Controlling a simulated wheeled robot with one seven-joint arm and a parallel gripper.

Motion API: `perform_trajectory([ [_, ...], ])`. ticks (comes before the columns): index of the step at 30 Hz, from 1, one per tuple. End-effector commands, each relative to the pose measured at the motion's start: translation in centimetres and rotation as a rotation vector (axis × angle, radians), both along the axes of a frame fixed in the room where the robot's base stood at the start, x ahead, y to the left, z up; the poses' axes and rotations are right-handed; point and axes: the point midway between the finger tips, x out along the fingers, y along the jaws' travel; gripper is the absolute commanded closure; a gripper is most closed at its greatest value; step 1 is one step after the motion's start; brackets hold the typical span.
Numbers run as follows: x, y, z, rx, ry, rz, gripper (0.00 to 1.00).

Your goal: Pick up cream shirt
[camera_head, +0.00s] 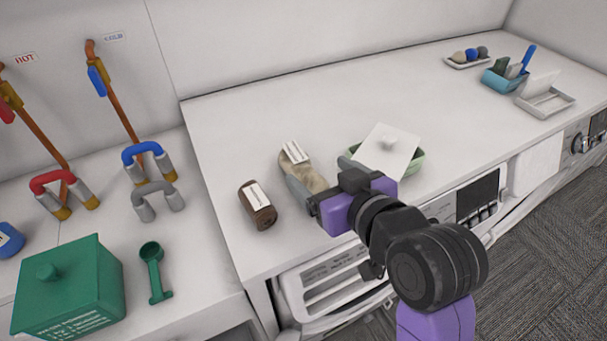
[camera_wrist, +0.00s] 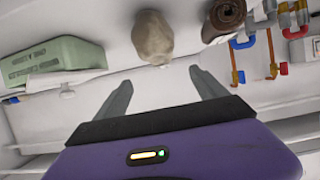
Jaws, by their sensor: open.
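The cream shirt (camera_head: 314,180) is a small crumpled beige bundle on the white machine top, near its front edge. A white label (camera_head: 294,152) shows at its far end. In the wrist view the shirt (camera_wrist: 152,38) lies just beyond the fingertips, roughly centred between them. My wrist hides part of the shirt's near side in the head view.
A green basin (camera_head: 416,160) with a white lid (camera_head: 388,150) is close right. A green box (camera_head: 68,290) and scoop (camera_head: 153,272) are on the left counter.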

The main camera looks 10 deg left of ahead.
Motion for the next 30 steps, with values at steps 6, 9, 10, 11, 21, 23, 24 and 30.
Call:
perform_trajectory([
  [6,1.4,1.1,-0.8,-0.006,0.009,0.006,0.18],
  [9,2.1,1.6,-1.3,-0.006,0.009,0.006,0.18],
  [10,2.3,1.7,-1.5,-0.006,0.010,0.006,0.18],
  [11,2.5,1.9,-1.6,-0.006,0.009,0.006,0.18],
  [21,5.4,3.9,-3.7,-0.005,0.008,0.005,0.18],
  [23,5.5,4.0,-3.7,-0.005,0.007,0.004,0.18],
  [24,5.5,4.0,-3.7,-0.005,0.007,0.004,0.18],
  [30,5.5,4.0,-3.7,-0.005,0.007,0.004,0.26],
])
